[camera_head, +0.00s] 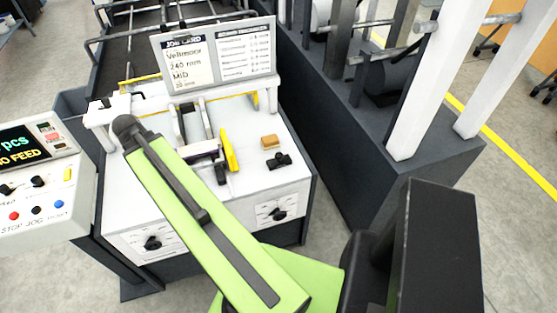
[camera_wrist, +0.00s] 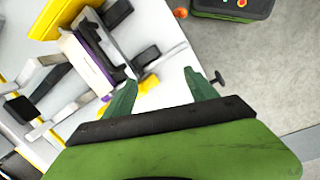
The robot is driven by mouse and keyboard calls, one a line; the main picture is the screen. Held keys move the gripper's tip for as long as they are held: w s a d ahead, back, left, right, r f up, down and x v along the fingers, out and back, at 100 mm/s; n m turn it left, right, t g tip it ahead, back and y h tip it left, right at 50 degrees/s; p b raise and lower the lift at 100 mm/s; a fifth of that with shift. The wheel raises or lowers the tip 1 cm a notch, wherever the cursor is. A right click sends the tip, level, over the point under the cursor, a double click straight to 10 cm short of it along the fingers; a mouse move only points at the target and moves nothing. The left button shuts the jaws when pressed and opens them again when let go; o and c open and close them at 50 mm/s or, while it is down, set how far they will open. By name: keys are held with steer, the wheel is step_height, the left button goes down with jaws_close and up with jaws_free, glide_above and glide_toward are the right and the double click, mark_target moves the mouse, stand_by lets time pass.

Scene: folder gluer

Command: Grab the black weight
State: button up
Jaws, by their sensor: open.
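Two small black blocks show in the wrist view at the right side of a white-and-purple carton stack: a nearer block (camera_wrist: 146,54) and a farther block (camera_wrist: 117,12). I cannot tell for sure which is the black weight. In the head view one black block (camera_head: 221,174) shows below the yellow part; the other seems hidden behind my green arm. My gripper (camera_wrist: 163,93) is open and empty in the wrist view. The nearer block is ahead of its fingers, closest to the left one and apart from it. My gripper is hidden in the head view.
A yellow plate (camera_head: 230,150) stands beside the carton stack (camera_head: 204,150). A brown block (camera_head: 269,142) and a black fitting (camera_head: 279,160) sit right on the white top. A job card (camera_head: 215,55) stands behind. A control panel (camera_head: 38,180) is left, a dark machine frame right.

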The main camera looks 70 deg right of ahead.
steer(key=s+d+r+n+g, duration=0.1)
steer(key=s+d+r+n, duration=0.1)
steer(key=s+d, duration=1.15)
steer(key=n+g+h+b, duration=0.1)
steer(key=n+g+b, duration=0.1)
steer(key=b, duration=0.9)
glide_above(273, 163)
step_height(273, 163, down, 11)
steer(key=shift+w+r, duration=0.1)
steer(key=shift+w, duration=0.05)
steer(key=shift+p, duration=0.3)
steer(key=b+x, duration=0.5)
steer(key=shift+d, duration=0.15)
jaws_close()
